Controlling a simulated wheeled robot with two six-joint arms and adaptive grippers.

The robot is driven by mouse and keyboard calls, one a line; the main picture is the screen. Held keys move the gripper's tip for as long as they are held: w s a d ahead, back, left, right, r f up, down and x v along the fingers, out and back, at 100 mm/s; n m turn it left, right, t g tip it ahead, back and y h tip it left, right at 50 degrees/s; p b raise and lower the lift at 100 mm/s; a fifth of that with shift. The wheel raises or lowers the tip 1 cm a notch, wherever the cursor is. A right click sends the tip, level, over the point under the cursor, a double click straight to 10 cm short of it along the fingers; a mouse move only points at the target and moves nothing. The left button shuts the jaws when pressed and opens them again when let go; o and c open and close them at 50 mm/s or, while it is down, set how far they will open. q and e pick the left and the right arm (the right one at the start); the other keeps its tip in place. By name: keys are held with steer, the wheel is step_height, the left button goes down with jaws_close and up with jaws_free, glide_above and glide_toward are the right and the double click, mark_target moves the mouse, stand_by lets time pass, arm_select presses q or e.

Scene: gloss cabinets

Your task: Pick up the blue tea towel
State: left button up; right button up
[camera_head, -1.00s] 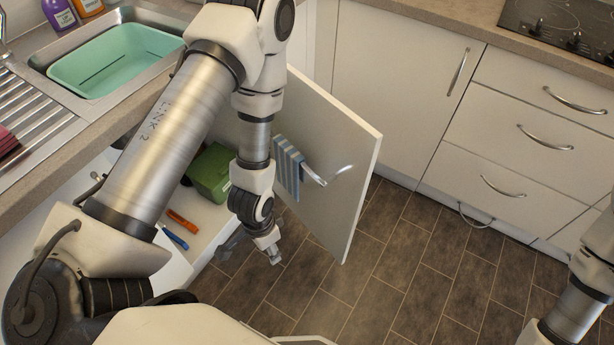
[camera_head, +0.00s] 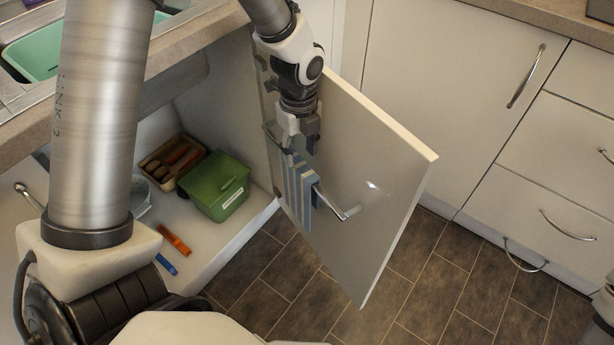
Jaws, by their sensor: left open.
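The blue striped tea towel (camera_head: 299,193) hangs over a metal rail (camera_head: 331,202) on the inner face of the open cabinet door (camera_head: 375,185). My left gripper (camera_head: 298,150) points down right at the towel's top edge. Its jaws are open, with fingers around or just in front of the towel's upper part; I cannot tell whether they touch it. The gripper hides part of the towel's top and the left part of the rail. My right gripper is not in view; only a bit of what looks like my right arm shows at the lower right edge.
Inside the open cabinet are a green box (camera_head: 216,186), a brown tray (camera_head: 172,161) with brushes, an orange tool (camera_head: 174,240) and a blue tool (camera_head: 165,264). The worktop edge and sink with a green basin (camera_head: 35,55) lie above. The floor right of the door is clear.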

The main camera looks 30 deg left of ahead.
mark_target(300, 191)
arm_select(q)
steer(key=f+b, duration=0.1)
steer(key=f, duration=0.1)
steer(key=f+b, duration=0.1)
steer(key=f, duration=0.2)
steer(key=f+b, duration=0.1)
steer(key=f, duration=0.1)
steer(key=shift+s+f, duration=0.25)
steer(key=shift+f, duration=0.05)
steer(key=shift+r, duration=0.1)
steer(key=shift+c, duration=1)
jaws_close()
